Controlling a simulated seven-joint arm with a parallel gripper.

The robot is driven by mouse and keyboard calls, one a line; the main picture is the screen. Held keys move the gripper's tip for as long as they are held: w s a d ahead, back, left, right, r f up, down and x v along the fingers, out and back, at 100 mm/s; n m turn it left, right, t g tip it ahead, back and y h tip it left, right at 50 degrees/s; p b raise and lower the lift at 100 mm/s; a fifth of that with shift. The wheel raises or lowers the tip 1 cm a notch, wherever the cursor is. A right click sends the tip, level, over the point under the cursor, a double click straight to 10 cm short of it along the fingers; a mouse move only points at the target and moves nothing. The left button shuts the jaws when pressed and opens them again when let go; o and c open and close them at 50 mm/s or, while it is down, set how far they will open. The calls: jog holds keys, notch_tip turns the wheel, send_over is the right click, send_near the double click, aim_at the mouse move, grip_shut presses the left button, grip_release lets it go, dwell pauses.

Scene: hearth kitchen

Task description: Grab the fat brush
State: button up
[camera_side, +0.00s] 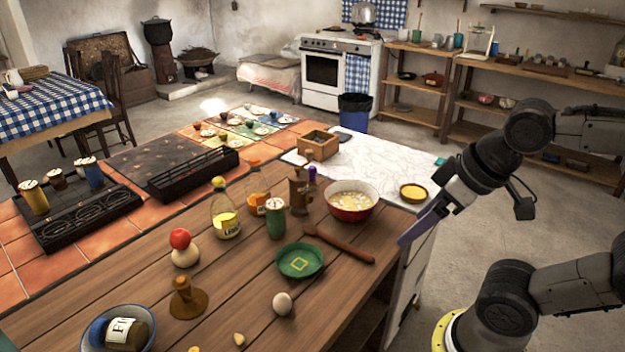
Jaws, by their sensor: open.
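I cannot single out the fat brush with certainty. A brown piece with a flared base and a knobbed upright handle (187,299) stands on the wooden counter at the front left and may be it; its bristles cannot be made out. A long wooden spoon-like tool (340,245) lies on the counter between the red bowl and the green dish. My gripper (404,240), with purple fingers, is open and empty at the counter's right edge, apart from both.
A red bowl (352,214), green dish (283,266), green cylinder (275,220), lemon bottle (226,224), egg (282,303) and red-topped piece (184,255) crowd the counter. A blue bowl (150,318) holds a labelled jar.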

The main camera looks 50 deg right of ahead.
jog(key=shift+c, duration=0.9)
jog(key=m+t+h, duration=0.6)
jog(key=t, duration=0.3)
send_over(314, 168)
jog(key=s, duration=0.5)
notch_tip(314, 168, down, 11)
jog(key=shift+n+g+y, duration=0.4)
jog(key=shift+n+g, duration=0.4)
jog(key=f, duration=0.2)
jog(key=a+f, duration=0.1)
jog(key=f, duration=0.2)
jog(key=a+f, duration=0.1)
jog(key=f, duration=0.1)
jog(key=shift+w+f, duration=0.1)
jog(key=shift+f, duration=0.25)
jog(key=shift+x, duration=3.3)
